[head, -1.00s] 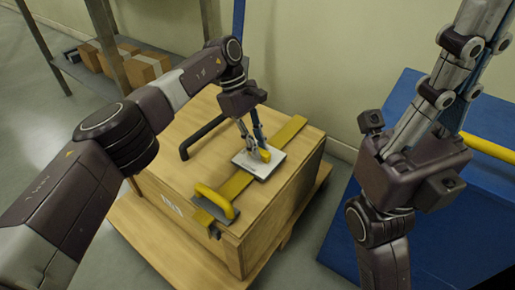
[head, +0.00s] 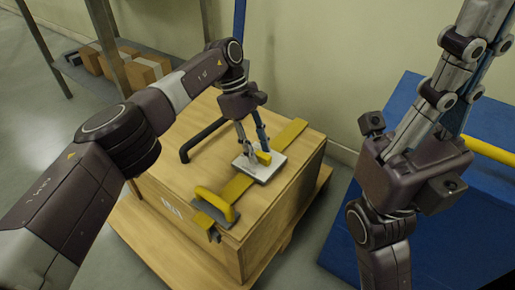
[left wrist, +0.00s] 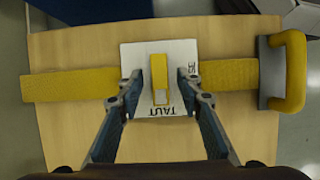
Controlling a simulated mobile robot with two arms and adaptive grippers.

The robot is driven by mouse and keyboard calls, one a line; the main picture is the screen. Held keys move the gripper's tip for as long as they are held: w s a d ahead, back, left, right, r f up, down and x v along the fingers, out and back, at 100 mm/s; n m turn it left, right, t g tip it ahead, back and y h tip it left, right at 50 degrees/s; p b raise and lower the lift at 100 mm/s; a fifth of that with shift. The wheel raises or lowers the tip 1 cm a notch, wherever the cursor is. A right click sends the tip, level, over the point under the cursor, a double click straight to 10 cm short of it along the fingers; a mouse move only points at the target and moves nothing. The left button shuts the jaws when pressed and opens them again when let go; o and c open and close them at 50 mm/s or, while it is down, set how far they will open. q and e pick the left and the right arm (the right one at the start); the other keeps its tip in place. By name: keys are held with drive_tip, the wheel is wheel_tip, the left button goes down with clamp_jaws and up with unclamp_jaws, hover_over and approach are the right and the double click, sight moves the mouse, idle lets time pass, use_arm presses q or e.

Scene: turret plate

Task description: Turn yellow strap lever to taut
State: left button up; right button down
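The yellow lever (head: 263,158) sits on a white square plate (head: 263,171) on top of a wooden crate. In the left wrist view the lever (left wrist: 160,78) runs up and down the picture, its lower end beside the printed word TAUT. A second label at the plate's right edge is partly hidden by a finger. My left gripper (head: 253,152) points down over the plate. In the left wrist view its fingers (left wrist: 162,93) stand on either side of the lever with gaps, open and empty. My right gripper (head: 480,30) is raised at the upper right, its fingertips cut off.
A yellow strap (head: 291,132) crosses the wooden crate (head: 205,245) under the plate. A yellow handle (head: 215,202) stands at its near end, and a black handle (head: 200,138) is on the crate's left. A blue structure (head: 345,240) stands to the right.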

sight(257, 152)
use_arm(q)
wheel_tip(257, 152, up, 10)
idle(0.4)
drive_tip(key=shift+f, duration=0.15)
